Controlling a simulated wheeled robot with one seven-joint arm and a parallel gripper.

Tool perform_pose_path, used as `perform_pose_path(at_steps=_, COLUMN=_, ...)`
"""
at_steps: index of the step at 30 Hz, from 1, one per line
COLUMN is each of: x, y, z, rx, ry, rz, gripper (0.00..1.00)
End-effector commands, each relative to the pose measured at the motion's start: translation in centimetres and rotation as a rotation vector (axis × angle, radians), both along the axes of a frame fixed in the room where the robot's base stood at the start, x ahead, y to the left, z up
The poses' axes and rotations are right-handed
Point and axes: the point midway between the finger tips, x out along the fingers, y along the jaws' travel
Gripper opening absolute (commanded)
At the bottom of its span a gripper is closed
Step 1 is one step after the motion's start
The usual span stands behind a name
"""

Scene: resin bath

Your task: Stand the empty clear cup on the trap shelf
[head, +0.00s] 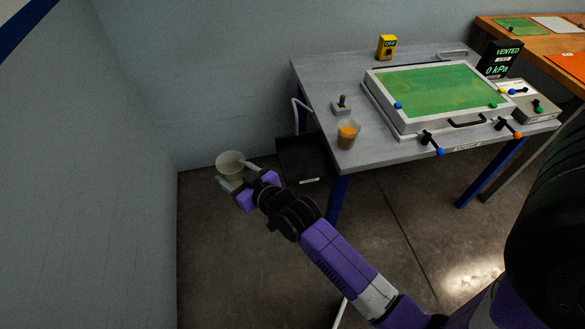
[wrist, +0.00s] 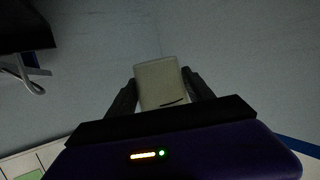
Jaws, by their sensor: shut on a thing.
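The empty clear cup (head: 230,164) is in my gripper (head: 239,178) at the left of the head view, in front of the grey wall. My gripper is shut on it, one finger on each side. In the wrist view the cup (wrist: 160,84) shows pale between the two dark fingers of my gripper (wrist: 162,90), with a short dark mark low on it. The cup looks empty and roughly upright in the head view. A black box-like shelf (head: 302,160) with a small white label stands low beside the table, to the right of my gripper; I cannot read its label.
A grey table (head: 400,150) with blue legs carries a green-topped framed bath (head: 438,90). A cup with orange-brown contents (head: 347,135) stands near its front left corner, by a small valve (head: 342,104). A white hose (head: 297,112) hangs at the table's left edge. Floor in front is clear.

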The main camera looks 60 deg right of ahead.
Motion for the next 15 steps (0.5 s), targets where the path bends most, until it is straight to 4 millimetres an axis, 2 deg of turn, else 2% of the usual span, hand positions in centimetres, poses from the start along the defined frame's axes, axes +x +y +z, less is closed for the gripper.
perform_pose_path(at_steps=1, x=0.0, y=-3.4, z=0.3, rx=-0.007, ry=-0.007, rz=-0.061, gripper=0.21)
perform_pose_path(at_steps=6, x=-2.0, y=-12.9, z=2.7, rx=-0.006, ry=-0.006, rz=-0.245, gripper=0.21)
perform_pose_path(at_steps=9, x=-4.0, y=-17.6, z=4.1, rx=-0.003, ry=-0.006, rz=-0.344, gripper=0.21)
perform_pose_path(at_steps=12, x=-6.1, y=-21.3, z=5.3, rx=-0.001, ry=-0.006, rz=-0.426, gripper=0.21)
perform_pose_path(at_steps=15, x=-7.8, y=-23.7, z=6.1, rx=0.005, ry=-0.005, rz=-0.487, gripper=0.21)
